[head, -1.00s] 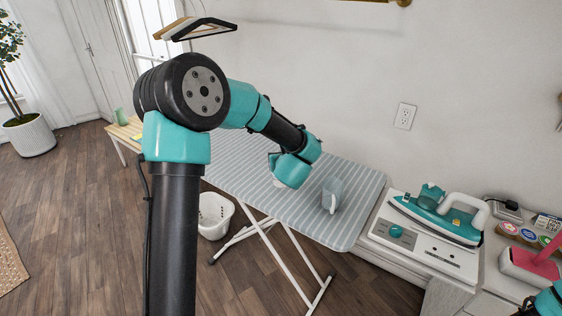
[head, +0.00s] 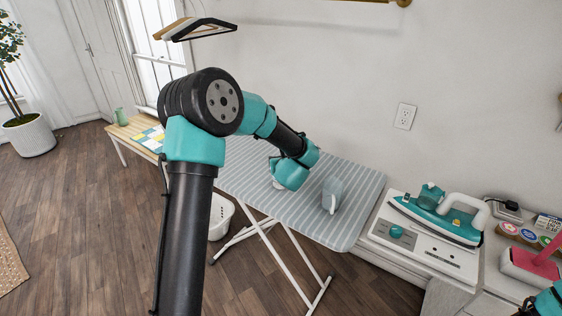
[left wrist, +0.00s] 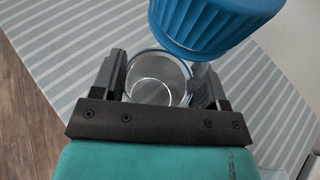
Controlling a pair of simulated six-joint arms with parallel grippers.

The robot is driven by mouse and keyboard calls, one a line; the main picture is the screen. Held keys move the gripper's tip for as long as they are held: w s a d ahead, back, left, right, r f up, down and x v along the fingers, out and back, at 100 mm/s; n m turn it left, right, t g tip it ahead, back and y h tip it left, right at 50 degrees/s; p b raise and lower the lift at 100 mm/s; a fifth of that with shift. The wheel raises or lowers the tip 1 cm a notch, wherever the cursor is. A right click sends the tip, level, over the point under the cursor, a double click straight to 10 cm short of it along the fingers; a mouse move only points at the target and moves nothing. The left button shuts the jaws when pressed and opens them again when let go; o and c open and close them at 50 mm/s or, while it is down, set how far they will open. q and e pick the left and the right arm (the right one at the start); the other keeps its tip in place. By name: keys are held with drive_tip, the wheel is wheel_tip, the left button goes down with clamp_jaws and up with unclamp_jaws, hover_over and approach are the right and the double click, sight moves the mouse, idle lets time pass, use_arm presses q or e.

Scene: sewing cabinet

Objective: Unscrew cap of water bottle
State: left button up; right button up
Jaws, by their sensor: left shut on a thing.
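In the left wrist view, a clear round bottle-like vessel (left wrist: 158,79) sits between the fingers of my left gripper (left wrist: 160,78), which is shut on it. A large blue ribbed cap (left wrist: 215,22) shows at the top, close to the camera and partly cut off. I cannot tell whether the cap touches the vessel. In the head view my left arm reaches over the ironing board, and its wrist hides the fingers and most of what they hold. My right gripper is not in view; only a bit of my right arm shows at the bottom right corner.
The striped ironing board (head: 347,225) lies under my left gripper. A pale grey-blue container (head: 332,193) stands on it, right of my wrist. A teal and white iron (head: 437,220) rests on its base at the right. A white basket (head: 221,217) stands on the floor.

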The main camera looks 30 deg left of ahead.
use_arm(q)
drive_tip(key=shift+f, duration=0.1)
drive_tip(key=o, duration=1.7)
drive_tip(key=v, duration=1.2)
